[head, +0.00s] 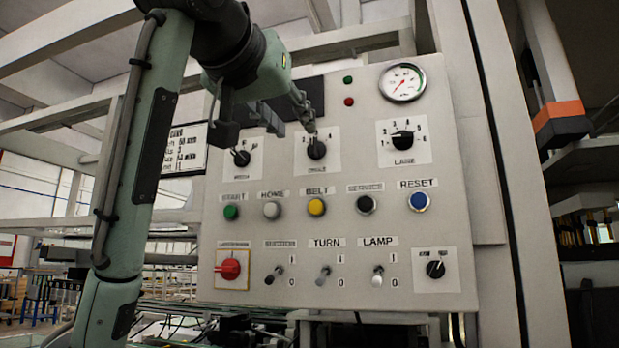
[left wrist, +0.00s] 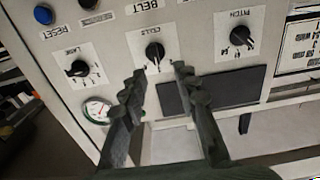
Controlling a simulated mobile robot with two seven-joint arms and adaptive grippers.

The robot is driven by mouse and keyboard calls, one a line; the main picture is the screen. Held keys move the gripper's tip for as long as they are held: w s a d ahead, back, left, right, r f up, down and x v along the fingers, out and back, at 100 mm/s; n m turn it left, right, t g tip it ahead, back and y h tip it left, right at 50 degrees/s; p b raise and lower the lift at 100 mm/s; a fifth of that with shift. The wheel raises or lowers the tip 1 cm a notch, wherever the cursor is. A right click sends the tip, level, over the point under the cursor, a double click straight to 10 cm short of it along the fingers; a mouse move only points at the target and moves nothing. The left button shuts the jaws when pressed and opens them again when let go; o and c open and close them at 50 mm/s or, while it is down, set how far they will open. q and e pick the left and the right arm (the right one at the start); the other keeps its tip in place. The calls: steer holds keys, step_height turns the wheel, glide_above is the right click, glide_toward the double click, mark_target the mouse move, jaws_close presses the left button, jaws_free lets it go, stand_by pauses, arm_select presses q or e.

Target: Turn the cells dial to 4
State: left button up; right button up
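The cells dial (head: 317,149) is the black middle knob in the top row of dials on the panel. Its label and scale are small and partly blurred, and I cannot tell its exact setting. It also shows, upside down, in the left wrist view (left wrist: 154,51). My left gripper (head: 296,130) reaches in from the upper left, in front of the panel just above this dial. In the left wrist view the two fingers (left wrist: 159,70) are apart with nothing between them, and the dial lies just beyond the fingertips. My right gripper is in neither view.
The pitch dial (head: 242,158) is to the left and the lane dial (head: 402,140) to the right. Below are coloured push buttons, including a yellow one (head: 316,207), then toggle switches and a red knob (head: 230,269). A round gauge (head: 402,82) sits at upper right.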

mark_target(313, 138)
arm_select(q)
steer(key=shift+d+r+x, duration=0.1)
steer(key=shift+r+x, duration=0.05)
steer(key=shift+x, duration=1)
steer(key=shift+d+r+x, duration=0.1)
steer(key=shift+x, duration=1.05)
steer(key=shift+d+r+x, duration=0.15)
steer(key=shift+x, duration=1)
steer(key=shift+s, duration=0.15)
jaws_close()
